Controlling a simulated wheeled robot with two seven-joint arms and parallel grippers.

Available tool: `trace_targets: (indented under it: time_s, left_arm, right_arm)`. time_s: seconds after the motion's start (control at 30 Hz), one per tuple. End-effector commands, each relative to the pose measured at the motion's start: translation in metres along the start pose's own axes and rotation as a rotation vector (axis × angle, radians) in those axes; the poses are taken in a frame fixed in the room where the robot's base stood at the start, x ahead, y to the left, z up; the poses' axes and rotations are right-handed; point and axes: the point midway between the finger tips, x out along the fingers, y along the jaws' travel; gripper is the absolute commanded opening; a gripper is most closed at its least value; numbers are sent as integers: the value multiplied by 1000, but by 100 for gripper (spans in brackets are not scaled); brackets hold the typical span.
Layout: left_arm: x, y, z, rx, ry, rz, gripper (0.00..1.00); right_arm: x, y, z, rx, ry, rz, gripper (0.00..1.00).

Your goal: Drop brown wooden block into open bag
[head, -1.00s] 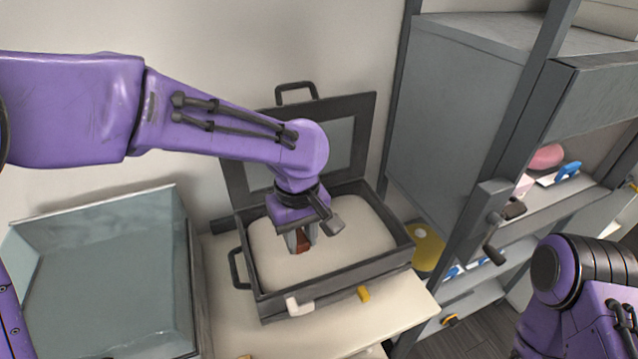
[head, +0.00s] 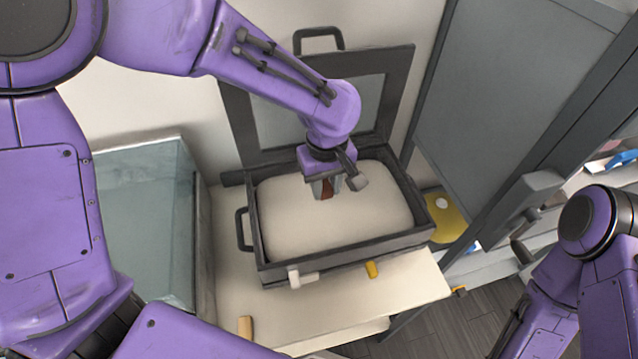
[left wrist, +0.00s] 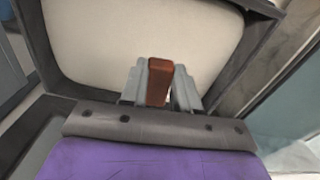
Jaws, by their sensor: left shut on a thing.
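The brown wooden block (head: 327,190) is between the fingers of my left gripper (head: 323,193), which is shut on it. The left wrist view shows the block (left wrist: 159,80) upright between the grey fingertips. The open bag (head: 340,248) is a dark case with its lid raised against the wall and a pale, padded-looking inside (head: 335,225). My left gripper is over the bag's inside, towards the back. I cannot tell whether the block touches the pale surface. My right arm shows at the right edge, but its gripper is out of view.
The bag stands on a pale table (head: 390,290). A glass tank (head: 150,220) stands to the left, and a grey shelf unit (head: 500,110) to the right. A white piece (head: 300,277) and a yellow piece (head: 371,269) are at the bag's front. A tan block (head: 245,327) lies near the table's front.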

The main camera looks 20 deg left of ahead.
Motion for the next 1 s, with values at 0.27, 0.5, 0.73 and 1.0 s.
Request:
trace_targets:
  time_s: [0.27,0.5,0.73,1.0]
  left_arm:
    - [4,4,-6,-1,-6,-4,40]
    - [3,2,-2,-1,-4,-2,60]
    - [-9,5,-6,-2,-3,0,60]
    - [-74,3,-3,-1,1,4,60]
  right_arm:
    - [1,-1,-1,1,4,-2,47]
    - [1,-1,-1,1,2,-1,47]
    - [4,-1,1,1,2,-1,47]
    - [11,-2,3,1,3,-2,47]
